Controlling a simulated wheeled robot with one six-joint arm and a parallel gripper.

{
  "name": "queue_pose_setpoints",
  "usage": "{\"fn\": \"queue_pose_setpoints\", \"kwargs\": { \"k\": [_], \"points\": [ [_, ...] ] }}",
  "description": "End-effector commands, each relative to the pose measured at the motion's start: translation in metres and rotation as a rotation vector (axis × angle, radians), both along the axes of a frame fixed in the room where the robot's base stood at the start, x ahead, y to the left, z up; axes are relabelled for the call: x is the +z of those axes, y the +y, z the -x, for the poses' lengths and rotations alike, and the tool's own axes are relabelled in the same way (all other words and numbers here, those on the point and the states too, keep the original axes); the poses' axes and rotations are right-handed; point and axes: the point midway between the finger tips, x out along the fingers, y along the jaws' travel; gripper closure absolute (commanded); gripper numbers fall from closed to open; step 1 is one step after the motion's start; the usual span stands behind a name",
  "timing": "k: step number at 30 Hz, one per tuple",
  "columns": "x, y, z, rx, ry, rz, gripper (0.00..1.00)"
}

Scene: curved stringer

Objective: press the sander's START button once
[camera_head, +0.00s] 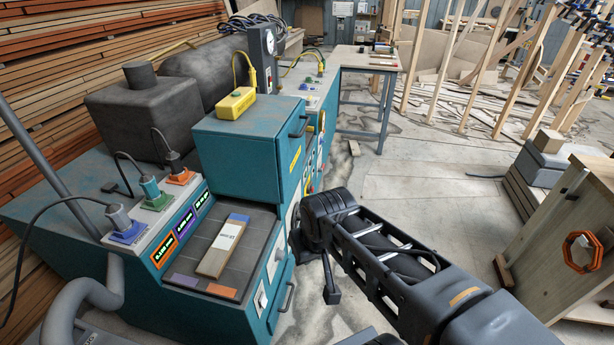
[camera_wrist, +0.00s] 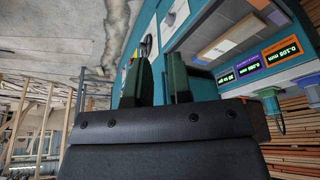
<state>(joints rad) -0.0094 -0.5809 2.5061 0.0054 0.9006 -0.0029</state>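The sander (camera_head: 240,155) is a teal machine at the left in the head view, with a dark grey bed (camera_head: 190,262). A pale board (camera_head: 222,248) with a printed label lies on the bed. White switch plates (camera_head: 261,299) sit on its front side; I cannot tell which control is START. In the wrist view the teal sander (camera_wrist: 205,50) and the board (camera_wrist: 232,36) show upside down beyond my gripper (camera_wrist: 161,75). Its two dark green fingers stand apart, with nothing seen between them. In the head view my arm's end is just right of the sander's front; its fingers are unclear there.
Three displays (camera_head: 183,222) and coloured plugs (camera_head: 152,196) line the sander's left side. A yellow box (camera_head: 236,103) sits on top. A workbench (camera_head: 362,62) stands behind. A wooden cabinet (camera_head: 570,235) is at right. The concrete floor (camera_head: 420,160) between is mostly clear.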

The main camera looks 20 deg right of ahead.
Motion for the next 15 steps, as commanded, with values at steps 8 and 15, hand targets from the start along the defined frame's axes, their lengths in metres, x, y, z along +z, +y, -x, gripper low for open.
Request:
{"fn": "queue_pose_setpoints", "kwargs": {
  "k": [8, 15],
  "points": [
    [0.0, 0.0, 0.0, 0.0, 0.0, 0.0, 1.0],
    [0.0, 0.0, 0.0, 0.0, 0.0, 0.0, 1.0]
  ]
}}
